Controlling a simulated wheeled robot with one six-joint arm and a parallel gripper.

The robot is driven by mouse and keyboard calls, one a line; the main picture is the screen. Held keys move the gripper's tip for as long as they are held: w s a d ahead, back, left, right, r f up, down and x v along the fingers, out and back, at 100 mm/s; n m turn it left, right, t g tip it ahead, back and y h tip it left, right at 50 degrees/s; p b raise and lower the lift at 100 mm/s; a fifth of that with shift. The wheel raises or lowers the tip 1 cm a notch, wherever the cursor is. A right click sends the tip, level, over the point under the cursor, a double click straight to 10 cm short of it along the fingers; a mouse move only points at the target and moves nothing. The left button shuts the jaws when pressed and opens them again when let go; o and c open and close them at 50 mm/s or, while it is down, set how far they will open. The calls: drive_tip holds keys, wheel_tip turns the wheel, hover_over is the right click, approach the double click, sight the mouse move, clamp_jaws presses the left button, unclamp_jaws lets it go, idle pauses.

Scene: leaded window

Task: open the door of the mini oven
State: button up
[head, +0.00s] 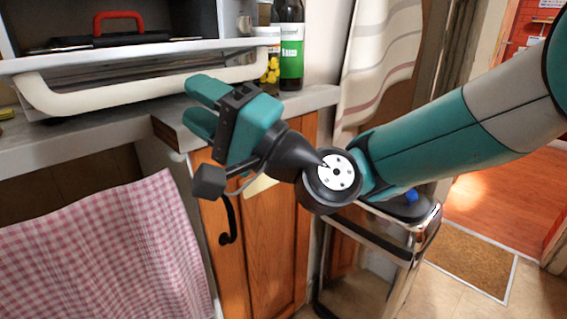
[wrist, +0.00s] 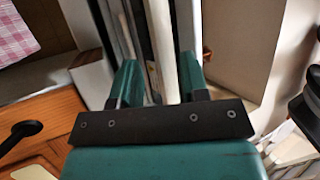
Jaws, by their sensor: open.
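The mini oven (head: 218,15) stands on the counter at the upper left of the head view. Its door (head: 100,58) appears folded down to nearly level, with the dark inside showing above it. The door's thick off-white handle (head: 110,95) runs along its front edge. My gripper (head: 198,104) is open just in front of and below the handle's right part, fingers pointing toward the oven. In the wrist view, a pale bar, likely the handle (wrist: 160,45), runs between or just beyond the open fingers of my gripper (wrist: 158,72). Contact cannot be told.
A red-handled dark object (head: 118,22) shows in the oven's opening. Below are a wooden cabinet (head: 265,235) and a checked cloth (head: 100,250). A striped cloth (head: 375,60) hangs at the right.

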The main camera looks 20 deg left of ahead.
drive_tip(key=b+v, duration=1.3)
drive_tip(key=b, duration=0.2)
drive_tip(key=shift+s, duration=0.1)
